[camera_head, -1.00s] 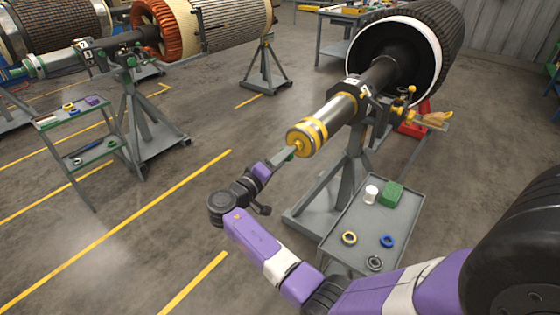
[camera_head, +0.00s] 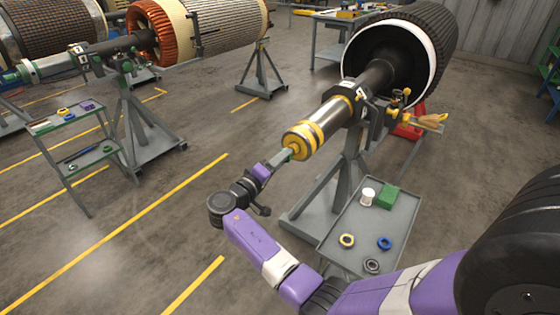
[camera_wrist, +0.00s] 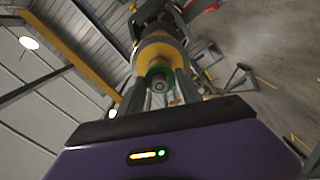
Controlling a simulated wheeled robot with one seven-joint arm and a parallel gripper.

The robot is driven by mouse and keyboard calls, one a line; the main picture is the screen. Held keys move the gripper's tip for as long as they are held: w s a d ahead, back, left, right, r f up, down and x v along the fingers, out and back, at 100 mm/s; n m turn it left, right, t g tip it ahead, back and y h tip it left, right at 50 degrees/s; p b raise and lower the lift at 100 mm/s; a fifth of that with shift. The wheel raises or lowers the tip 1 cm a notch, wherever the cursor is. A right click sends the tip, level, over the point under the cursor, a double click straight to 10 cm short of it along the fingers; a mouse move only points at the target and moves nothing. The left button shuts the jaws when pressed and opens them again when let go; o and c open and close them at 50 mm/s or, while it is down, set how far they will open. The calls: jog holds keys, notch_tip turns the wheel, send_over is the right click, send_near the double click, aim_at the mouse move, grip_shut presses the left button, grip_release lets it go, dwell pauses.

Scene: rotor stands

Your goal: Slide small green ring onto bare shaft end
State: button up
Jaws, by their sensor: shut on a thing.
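The shaft (camera_head: 333,113) of the right rotor points toward me, with yellow bands and a narrow stepped end. My gripper (camera_head: 285,156) is at that end, shut on the small green ring (camera_head: 291,152), which shows only as a sliver in the head view. In the wrist view, the green ring (camera_wrist: 159,72) sits between my two fingers, with a round grey tip in its middle. The yellow-banded shaft (camera_wrist: 160,50) is directly behind it. The ring looks lined up with the shaft end; I cannot tell how far it is over it.
A grey tray cart (camera_head: 345,262) below right holds a yellow ring (camera_head: 347,240), a blue ring (camera_head: 385,243), a dark ring (camera_head: 372,266), a green block (camera_head: 387,196) and a white cup (camera_head: 367,196). A grey stand (camera_head: 348,185) supports the shaft.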

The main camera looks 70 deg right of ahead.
jog(key=shift+b+x, duration=0.3)
jog(key=shift+x, duration=0.65)
jog(key=o, duration=1.8)
jog(key=shift+a, duration=0.1)
jog(key=shift+v, duration=4.4)
jog(key=shift+w, duration=0.1)
